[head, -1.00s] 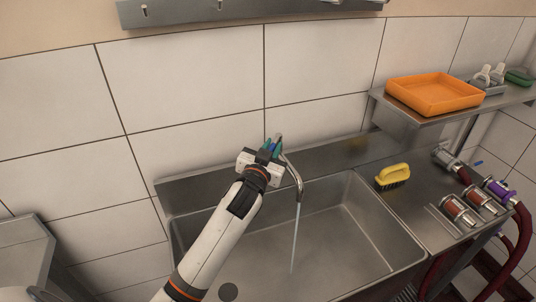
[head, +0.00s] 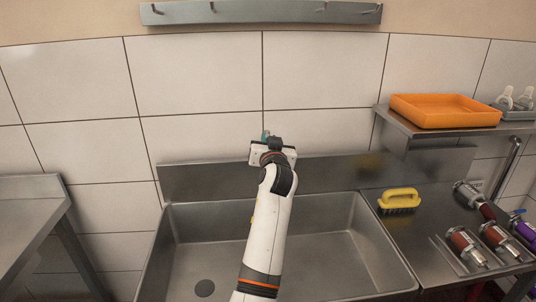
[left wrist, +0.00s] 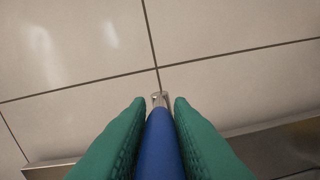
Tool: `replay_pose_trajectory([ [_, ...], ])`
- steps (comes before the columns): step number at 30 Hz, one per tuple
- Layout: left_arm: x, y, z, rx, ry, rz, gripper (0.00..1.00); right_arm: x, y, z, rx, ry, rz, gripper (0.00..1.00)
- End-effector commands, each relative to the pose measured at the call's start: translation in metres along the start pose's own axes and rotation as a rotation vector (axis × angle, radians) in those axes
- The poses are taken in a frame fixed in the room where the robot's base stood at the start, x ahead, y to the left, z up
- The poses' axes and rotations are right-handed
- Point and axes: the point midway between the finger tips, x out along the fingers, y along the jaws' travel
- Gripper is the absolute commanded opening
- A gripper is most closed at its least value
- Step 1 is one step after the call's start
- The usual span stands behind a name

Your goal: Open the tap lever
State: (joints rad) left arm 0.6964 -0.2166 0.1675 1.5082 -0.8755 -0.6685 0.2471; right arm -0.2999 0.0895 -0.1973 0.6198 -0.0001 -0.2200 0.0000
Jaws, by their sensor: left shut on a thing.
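My left gripper (head: 265,137) is at the back of the steel sink, in front of the tiled wall, and my arm covers most of it in the head view. In the left wrist view its green fingers (left wrist: 160,104) are closed on both sides of the blue tap lever (left wrist: 160,145). A small bit of chrome tap (left wrist: 158,98) shows just beyond the fingertips. The tap spout and any water stream are hidden behind my arm in the head view. My right gripper is in neither view.
The sink basin (head: 335,240) lies below my arm. A yellow brush (head: 399,199) and metal couplings (head: 465,243) rest on the counter to the right. An orange tray (head: 445,108) sits on the shelf above. A steel table (head: 30,200) stands at left.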

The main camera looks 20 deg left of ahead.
Motion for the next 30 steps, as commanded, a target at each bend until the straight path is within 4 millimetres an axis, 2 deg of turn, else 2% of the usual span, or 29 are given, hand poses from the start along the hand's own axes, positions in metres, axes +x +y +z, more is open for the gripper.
replay_pose_trajectory([
  [6, 0.003, -0.003, 0.003, -0.003, -0.006, 0.005, 0.0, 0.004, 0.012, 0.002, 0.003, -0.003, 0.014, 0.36],
  [15, 0.003, -0.002, 0.005, -0.004, -0.008, 0.006, 0.0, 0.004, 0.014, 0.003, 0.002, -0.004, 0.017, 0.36],
  [16, 0.003, -0.002, 0.005, -0.004, -0.008, 0.006, 0.25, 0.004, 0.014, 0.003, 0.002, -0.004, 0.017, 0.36],
  [19, 0.004, -0.002, 0.004, -0.004, -0.007, 0.006, 0.41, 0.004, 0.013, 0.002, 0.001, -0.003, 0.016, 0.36],
  [30, 0.004, -0.001, 0.002, -0.002, -0.003, 0.007, 0.41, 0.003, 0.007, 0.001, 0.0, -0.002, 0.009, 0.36],
])
